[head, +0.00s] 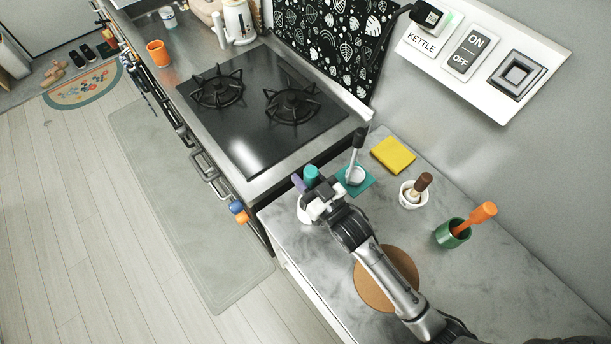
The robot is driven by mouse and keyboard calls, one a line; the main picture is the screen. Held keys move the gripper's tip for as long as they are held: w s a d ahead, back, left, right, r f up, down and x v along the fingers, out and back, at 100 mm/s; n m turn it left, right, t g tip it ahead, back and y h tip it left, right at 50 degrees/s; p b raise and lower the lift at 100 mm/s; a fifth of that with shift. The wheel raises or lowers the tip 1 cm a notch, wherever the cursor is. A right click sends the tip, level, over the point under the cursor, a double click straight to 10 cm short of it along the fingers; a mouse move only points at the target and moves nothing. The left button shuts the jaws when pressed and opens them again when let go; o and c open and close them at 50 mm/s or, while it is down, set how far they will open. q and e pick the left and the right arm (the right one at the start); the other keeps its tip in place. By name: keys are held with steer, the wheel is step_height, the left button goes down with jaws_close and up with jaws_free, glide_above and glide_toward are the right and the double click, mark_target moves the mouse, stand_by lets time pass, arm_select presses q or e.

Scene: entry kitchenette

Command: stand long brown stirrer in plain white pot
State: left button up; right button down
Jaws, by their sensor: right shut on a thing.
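A stirrer with a brown handle (424,181) leans to the upper right in a plain-looking white pot (405,197) on the marble counter; I cannot tell whether it is the long one. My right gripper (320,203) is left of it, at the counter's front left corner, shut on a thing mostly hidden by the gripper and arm. A teal handle (311,174) and a purple handle (297,183) show beside the gripper, with part of a white pot (303,211) below. I cannot tell which thing is held. My left gripper is out of view.
A white pot with a dark-handled stirrer (357,140) stands on a teal mat (367,184). A yellow sponge (393,154), a green pot (448,236) with an orange stirrer (482,214) and a round cork mat (404,270) share the counter. The stove (262,137) is beyond. Bare marble lies at lower right.

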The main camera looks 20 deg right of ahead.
steer(key=shift+f, duration=0.25)
steer(key=c, duration=0.8)
jaws_free()
steer(key=shift+f, duration=0.1)
steer(key=shift+r, duration=0.2)
steer(key=shift+b+v, duration=1.05)
steer(key=shift+v, duration=4.95)
